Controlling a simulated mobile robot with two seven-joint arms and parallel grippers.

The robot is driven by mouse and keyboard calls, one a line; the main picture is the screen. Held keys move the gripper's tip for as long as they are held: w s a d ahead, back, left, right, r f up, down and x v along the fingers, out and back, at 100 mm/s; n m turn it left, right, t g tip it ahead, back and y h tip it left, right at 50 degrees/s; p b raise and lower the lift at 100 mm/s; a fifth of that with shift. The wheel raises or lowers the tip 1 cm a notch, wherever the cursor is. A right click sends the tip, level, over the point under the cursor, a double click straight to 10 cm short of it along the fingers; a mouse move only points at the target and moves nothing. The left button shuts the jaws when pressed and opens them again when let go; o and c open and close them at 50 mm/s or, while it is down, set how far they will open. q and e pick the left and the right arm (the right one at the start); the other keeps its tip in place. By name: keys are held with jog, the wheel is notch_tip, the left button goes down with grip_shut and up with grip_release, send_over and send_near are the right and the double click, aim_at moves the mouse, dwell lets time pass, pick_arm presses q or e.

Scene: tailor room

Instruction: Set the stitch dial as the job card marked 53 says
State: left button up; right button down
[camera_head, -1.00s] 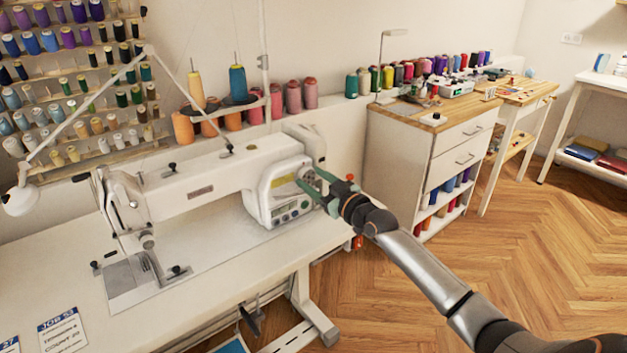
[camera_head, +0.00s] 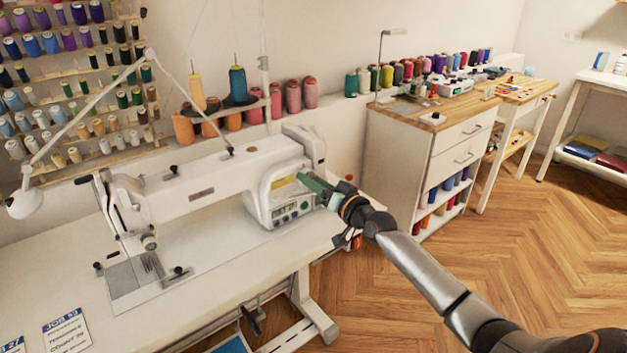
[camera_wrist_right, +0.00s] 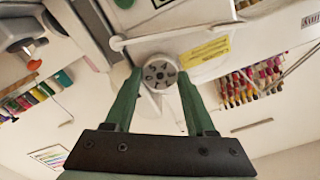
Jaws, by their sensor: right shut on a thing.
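The white sewing machine (camera_head: 190,198) stands on its table. The round grey stitch dial (camera_wrist_right: 160,73) on its end housing shows in the right wrist view, between the green fingertips. My right gripper (camera_wrist_right: 160,78) is shut on this dial. In the head view my right gripper (camera_head: 318,187) reaches the housing from the right and hides the dial. The job card marked 53 (camera_head: 66,332) lies at the table's front left; its smaller lines are hard to read. My left gripper is not in view.
Another job card (camera_head: 12,345), cut off by the frame, lies left of card 53. A small display panel with buttons (camera_head: 291,212) sits below the gripper. Thread cones stand behind the machine. A wooden-topped cabinet (camera_head: 425,125) stands to the right, with open floor before it.

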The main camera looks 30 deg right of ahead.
jog(key=m, duration=0.8)
jog(key=shift+f+p, duration=0.1)
jog(key=shift+p, duration=0.25)
jog(key=shift+m, duration=0.3)
jog(key=shift+c, duration=1.2)
grip_release()
jog(key=s+d, duration=0.1)
jog(key=s, duration=1.1)
jog(key=shift+s+p, duration=0.25)
jog(key=shift+p, duration=0.1)
